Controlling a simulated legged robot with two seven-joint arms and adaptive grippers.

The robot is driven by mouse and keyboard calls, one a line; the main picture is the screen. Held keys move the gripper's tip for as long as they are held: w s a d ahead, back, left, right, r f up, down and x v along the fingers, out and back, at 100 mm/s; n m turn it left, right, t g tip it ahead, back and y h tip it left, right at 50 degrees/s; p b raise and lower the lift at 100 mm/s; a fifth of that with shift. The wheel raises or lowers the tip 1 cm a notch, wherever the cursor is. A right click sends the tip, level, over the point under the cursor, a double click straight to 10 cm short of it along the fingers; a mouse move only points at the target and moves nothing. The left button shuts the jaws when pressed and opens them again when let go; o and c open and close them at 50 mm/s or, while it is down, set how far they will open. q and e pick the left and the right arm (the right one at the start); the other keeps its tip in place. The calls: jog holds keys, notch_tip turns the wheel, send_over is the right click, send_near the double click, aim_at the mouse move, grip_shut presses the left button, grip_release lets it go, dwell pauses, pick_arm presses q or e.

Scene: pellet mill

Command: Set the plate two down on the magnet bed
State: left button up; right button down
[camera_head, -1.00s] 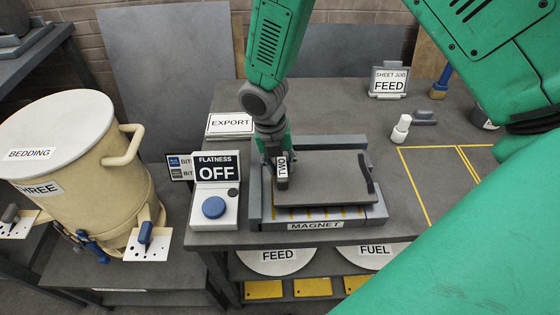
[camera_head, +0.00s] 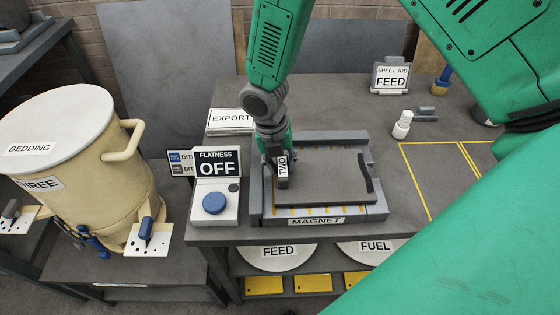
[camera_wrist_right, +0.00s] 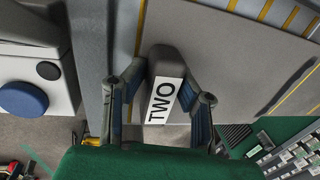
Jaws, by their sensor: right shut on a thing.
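Plate two (camera_head: 325,182) is a flat grey plate with a dark strip at its right edge and an upright handle labelled TWO at its left. It lies over the magnet bed (camera_head: 375,214), roughly level. Yellow stripes of the bed show along the plate's front edge; I cannot tell whether plate and bed touch all over. My right gripper (camera_head: 275,165) is shut on the handle. In the right wrist view its fingers (camera_wrist_right: 163,105) stand either side of the TWO label (camera_wrist_right: 163,100). My left gripper is not in view.
The FLATNESS OFF box with a blue button (camera_head: 214,203) stands close left of the bed. An EXPORT sign (camera_head: 230,120) is behind it. A white bottle (camera_head: 402,126) and FEED sign (camera_head: 390,78) stand back right. A yellow-outlined area (camera_head: 445,170) on the right looks clear.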

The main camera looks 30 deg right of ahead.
jog(key=shift+d+f, duration=0.1)
dwell(0.5)
jog(key=c, duration=0.6)
grip_release()
jog(key=o, duration=0.6)
jog(key=shift+w, duration=0.1)
jog(key=shift+a, duration=0.3)
jog(key=shift+s+d, duration=0.2)
